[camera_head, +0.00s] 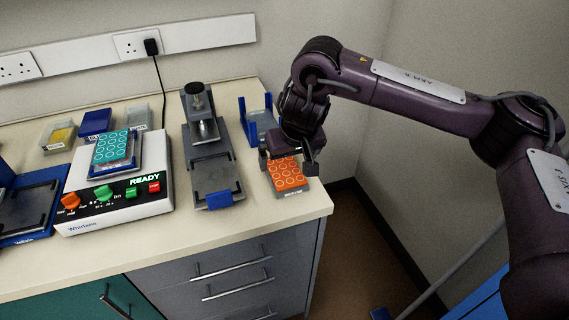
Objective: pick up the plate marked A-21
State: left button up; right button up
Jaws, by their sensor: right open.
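An orange plate (287,174) with rings on its top lies flat on the bench near its right front corner. A label strip shows on its front edge, but the writing is too small to read. My right gripper (290,163) is over the far part of this plate, pointing down, with its fingers apart. I cannot tell whether the fingers touch the plate. A teal plate (112,147) with rings sits on top of the white shaker, its marking also unreadable. My left gripper is not in view.
The white shaker (150,205) with knobs and a READY display stands left. A grey press-like stand (209,150) is in the middle, left of the orange plate. A blue holder (259,120) stands behind my gripper. The bench's right edge (325,203) is close to the plate.

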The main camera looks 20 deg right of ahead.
aim_at(285, 170)
jog(key=shift+s+a+f, duration=0.1)
jog(key=shift+a+f, duration=0.05)
jog(key=shift+f, duration=0.5)
jog(key=shift+f+b, duration=0.3)
jog(key=x, duration=0.5)
jog(key=shift+w+r+p, duration=0.1)
jog(key=shift+w+p, duration=0.2)
jog(key=c, duration=1)
jog(key=shift+r, duration=0.65)
notch_tip(285, 170, up, 5)
jog(key=shift+w+r, duration=0.1)
notch_tip(285, 170, up, 14)
jog(key=p, duration=0.3)
